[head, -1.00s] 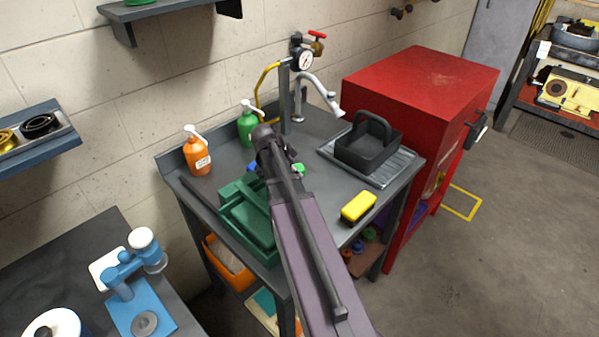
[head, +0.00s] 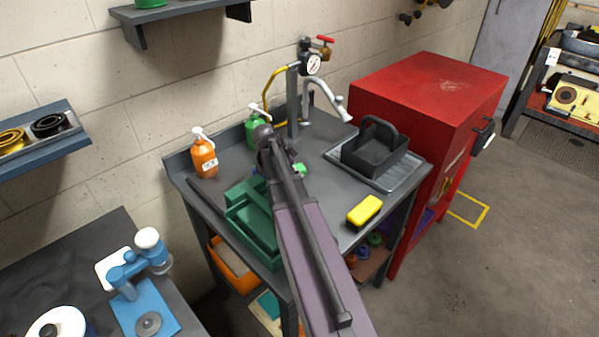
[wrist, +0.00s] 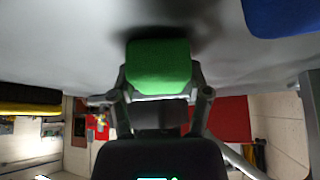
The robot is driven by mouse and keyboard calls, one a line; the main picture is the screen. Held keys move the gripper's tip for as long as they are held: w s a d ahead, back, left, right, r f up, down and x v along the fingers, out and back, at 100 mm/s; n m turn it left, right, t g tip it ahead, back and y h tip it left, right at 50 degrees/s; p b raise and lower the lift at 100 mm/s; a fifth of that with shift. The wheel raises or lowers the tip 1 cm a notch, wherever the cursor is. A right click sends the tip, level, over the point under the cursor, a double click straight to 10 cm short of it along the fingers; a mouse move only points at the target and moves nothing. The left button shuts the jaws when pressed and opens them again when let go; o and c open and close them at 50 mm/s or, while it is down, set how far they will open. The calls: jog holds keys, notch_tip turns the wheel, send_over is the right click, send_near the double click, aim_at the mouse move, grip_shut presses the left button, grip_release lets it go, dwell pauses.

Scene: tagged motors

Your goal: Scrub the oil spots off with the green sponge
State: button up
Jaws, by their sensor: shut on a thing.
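My gripper (wrist: 160,88) is shut on the green sponge (wrist: 158,64) in the wrist view, with one finger on each side of it. The sponge is close to the grey bench top (wrist: 60,40), and I cannot tell whether it touches. A dark patch lies beside the sponge; I cannot tell oil from shadow. In the head view a bit of the green sponge (head: 300,169) shows right of my arm, which hides the gripper. No oil spot is clearly visible on the bench top (head: 319,205).
A green tray (head: 250,213), an orange bottle (head: 204,158) and a green bottle (head: 254,131) stand left. A yellow sponge (head: 364,211) and a black caddy (head: 374,154) are right. A tap (head: 322,90) is behind. A blue thing (wrist: 285,15) is near my gripper.

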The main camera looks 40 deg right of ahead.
jog(key=shift+w+a, duration=0.1)
jog(key=shift+w, duration=0.35)
jog(key=shift+w, duration=0.15)
jog(key=shift+w+a, duration=0.15)
jog(key=shift+w, duration=0.6)
jog(key=shift+w+a, duration=0.1)
jog(key=shift+w, duration=0.65)
jog(key=shift+d+r, duration=0.1)
jog(key=shift+d, duration=0.85)
jog(key=shift+s+d, duration=0.2)
jog(key=shift+s, duration=1.4)
jog(key=shift+s, duration=0.1)
